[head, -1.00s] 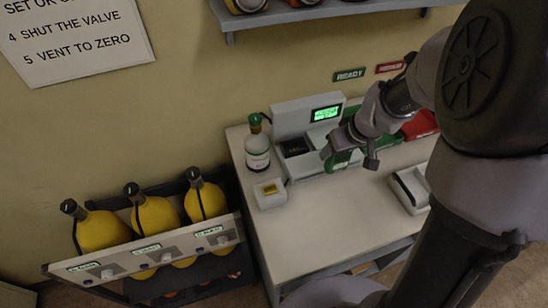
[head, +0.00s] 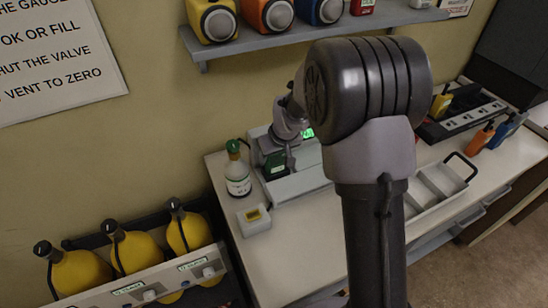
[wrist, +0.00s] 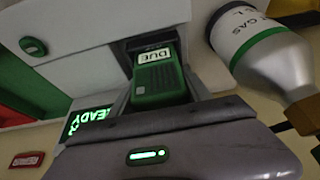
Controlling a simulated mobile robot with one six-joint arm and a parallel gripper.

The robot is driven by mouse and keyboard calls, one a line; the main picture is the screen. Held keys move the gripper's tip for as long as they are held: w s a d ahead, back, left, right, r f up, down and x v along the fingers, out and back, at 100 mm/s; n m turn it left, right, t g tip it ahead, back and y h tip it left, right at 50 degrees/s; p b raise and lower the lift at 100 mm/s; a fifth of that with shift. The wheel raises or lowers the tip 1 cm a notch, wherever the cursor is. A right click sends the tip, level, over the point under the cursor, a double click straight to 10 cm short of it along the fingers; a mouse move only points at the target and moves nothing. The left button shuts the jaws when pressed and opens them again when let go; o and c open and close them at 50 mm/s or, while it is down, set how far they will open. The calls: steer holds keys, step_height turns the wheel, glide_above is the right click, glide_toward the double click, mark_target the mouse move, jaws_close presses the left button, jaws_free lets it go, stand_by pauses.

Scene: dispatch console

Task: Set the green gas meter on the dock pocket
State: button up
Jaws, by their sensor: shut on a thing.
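The green gas meter (wrist: 160,82), with a white label reading DUE, is between the fingers of my gripper (wrist: 158,98) in the wrist view. In the head view the meter (head: 275,164) shows small and dark green below my gripper (head: 277,156), over the left part of the light grey dock (head: 302,184). The dark dock pocket (wrist: 145,44) shows just beyond the meter's labelled end. I cannot tell whether the meter touches the pocket or is inside it. My arm hides part of the dock and its green screen (head: 308,133).
A white bottle with a green band (head: 237,172) stands close left of the dock; it also shows in the wrist view (wrist: 265,55). A small white box with a yellow top (head: 253,219) is in front. A grey tray (head: 438,186) lies to the right. The front counter is clear.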

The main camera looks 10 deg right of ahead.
steer(key=o, duration=1.2)
steer(key=shift+f, duration=0.1)
steer(key=shift+c, duration=0.2)
steer(key=o, duration=0.4)
steer(key=shift+o, duration=0.2)
